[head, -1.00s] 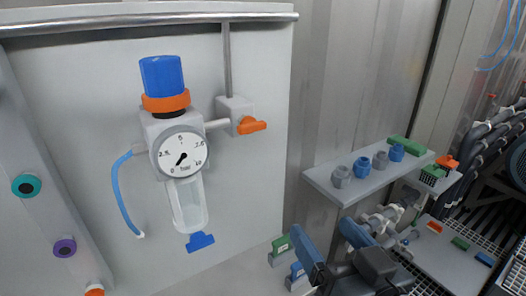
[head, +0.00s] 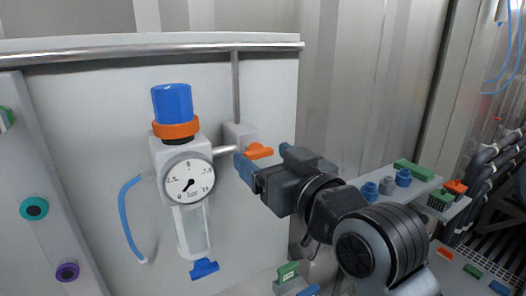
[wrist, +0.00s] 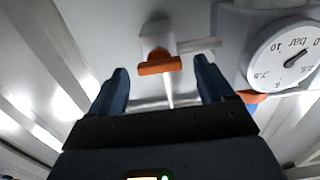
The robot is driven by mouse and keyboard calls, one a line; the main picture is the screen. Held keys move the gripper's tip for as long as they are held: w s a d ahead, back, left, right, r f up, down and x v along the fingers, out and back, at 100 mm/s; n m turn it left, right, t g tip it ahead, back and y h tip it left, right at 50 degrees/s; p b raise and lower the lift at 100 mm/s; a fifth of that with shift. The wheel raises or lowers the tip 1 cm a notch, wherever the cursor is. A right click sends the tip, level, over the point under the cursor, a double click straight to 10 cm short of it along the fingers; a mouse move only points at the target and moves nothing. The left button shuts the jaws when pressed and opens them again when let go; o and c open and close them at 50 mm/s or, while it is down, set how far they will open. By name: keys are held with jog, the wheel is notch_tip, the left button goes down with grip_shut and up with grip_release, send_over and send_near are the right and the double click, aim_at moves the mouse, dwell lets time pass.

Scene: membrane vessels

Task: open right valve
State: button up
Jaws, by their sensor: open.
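The right valve is a grey block (head: 238,134) with an orange handle (head: 260,151), on the panel right of the pressure gauge (head: 189,181). The handle lies roughly sideways, in line with the pipe. My gripper (head: 265,161) is open in front of the valve, its blue fingers beside and partly over the handle's lower side. In the wrist view the orange handle (wrist: 160,66) appears between the open fingers (wrist: 160,72), with a gap on each side. I see no clear contact.
A blue knob with an orange ring (head: 175,129) tops the regulator. A blue hose (head: 124,215) hangs at its left. A metal rail (head: 110,53) crosses the panel's top. A shelf with blue and grey fittings (head: 404,178) stands right, behind my arm.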

jog(key=shift+x, duration=0.95)
jog(key=shift+c, duration=0.2)
jog(key=c, duration=1)
jog(key=shift+f, duration=0.1)
